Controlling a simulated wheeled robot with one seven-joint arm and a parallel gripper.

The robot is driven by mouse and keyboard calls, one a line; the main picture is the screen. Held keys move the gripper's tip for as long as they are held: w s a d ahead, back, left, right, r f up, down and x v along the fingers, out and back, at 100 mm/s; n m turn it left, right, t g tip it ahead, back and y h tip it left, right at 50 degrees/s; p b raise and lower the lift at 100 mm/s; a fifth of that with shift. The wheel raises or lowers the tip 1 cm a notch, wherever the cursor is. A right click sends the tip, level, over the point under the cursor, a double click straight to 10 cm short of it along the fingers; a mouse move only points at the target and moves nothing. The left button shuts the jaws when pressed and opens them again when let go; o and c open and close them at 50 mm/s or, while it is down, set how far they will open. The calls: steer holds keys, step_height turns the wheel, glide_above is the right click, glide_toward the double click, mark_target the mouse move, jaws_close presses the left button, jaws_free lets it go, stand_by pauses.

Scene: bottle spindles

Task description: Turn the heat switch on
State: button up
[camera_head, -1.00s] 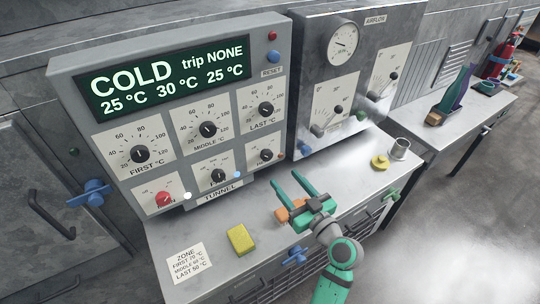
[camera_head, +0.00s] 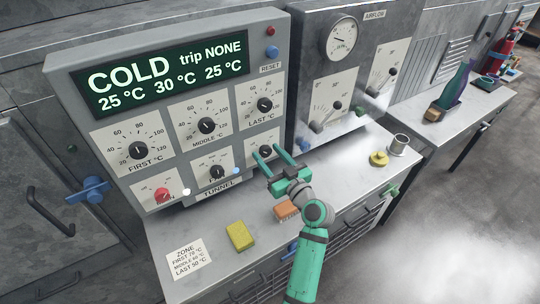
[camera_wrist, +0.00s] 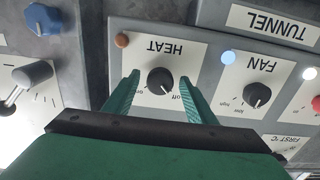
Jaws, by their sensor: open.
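The heat switch (camera_wrist: 160,81) is a black round knob with a white pointer line on a white plate marked HEAT, shown upside down in the wrist view. Its pointer lies toward the "off" mark. In the head view the heat knob (camera_head: 265,151) is at the lower right of the grey control panel (camera_head: 282,60). My green gripper (camera_head: 272,158) is open and empty in front of that knob. In the wrist view its two fingers (camera_wrist: 160,92) stand on either side of the knob, apart from it. An unlit brown-orange lamp (camera_wrist: 122,40) is beside the HEAT label.
The fan knob (camera_wrist: 256,94) and a lit pale lamp (camera_wrist: 228,57) are next to the heat plate. A yellow sponge (camera_head: 239,236) and an orange brush (camera_head: 287,211) lie on the bench. A metal cup (camera_head: 399,144) stands at the right. The display (camera_head: 165,75) reads COLD, trip NONE.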

steer(key=shift+a, duration=0.1)
steer(key=shift+c, duration=1.3)
steer(key=c, duration=0.8)
